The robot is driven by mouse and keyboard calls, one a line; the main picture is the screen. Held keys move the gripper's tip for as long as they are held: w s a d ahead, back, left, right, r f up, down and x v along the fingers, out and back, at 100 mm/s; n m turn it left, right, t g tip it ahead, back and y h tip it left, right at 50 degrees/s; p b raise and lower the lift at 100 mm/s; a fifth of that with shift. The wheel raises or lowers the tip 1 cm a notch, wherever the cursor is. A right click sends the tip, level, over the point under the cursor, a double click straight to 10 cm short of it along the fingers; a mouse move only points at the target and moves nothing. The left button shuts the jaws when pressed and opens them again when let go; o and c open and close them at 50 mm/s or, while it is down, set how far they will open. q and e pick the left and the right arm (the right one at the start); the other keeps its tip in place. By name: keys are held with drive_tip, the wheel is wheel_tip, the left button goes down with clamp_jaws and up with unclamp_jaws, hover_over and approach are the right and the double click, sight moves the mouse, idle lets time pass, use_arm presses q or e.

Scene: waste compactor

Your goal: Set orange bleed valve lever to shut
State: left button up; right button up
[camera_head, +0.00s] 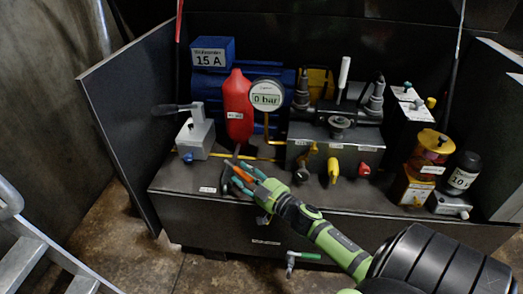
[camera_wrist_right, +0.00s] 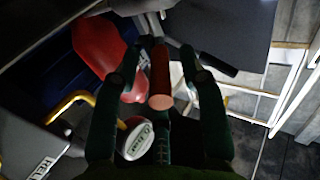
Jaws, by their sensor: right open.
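The orange lever (camera_head: 242,173) sits on top of the dark cabinet, in front of the red container. In the right wrist view the orange lever (camera_wrist_right: 160,78) points its round end toward the camera. My right gripper (camera_head: 243,180) reaches in from the lower right, its fingers around the lever's place. In the right wrist view my right gripper (camera_wrist_right: 160,85) is open, with dark green fingers on both sides of the lever. I cannot tell whether any finger touches it. The lever's base is mostly hidden by the fingers. My left gripper is not in view.
The red container (camera_head: 238,105) and the 0 bar gauge (camera_head: 266,96) stand behind the lever. A grey box with a dark handle (camera_head: 195,135) is to its left. A yellow valve handle (camera_head: 333,169) and a red knob (camera_head: 364,169) are to the right. Floor space is in front.

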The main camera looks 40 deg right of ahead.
drive_tip(key=s, duration=0.9)
drive_tip(key=shift+d, duration=0.35)
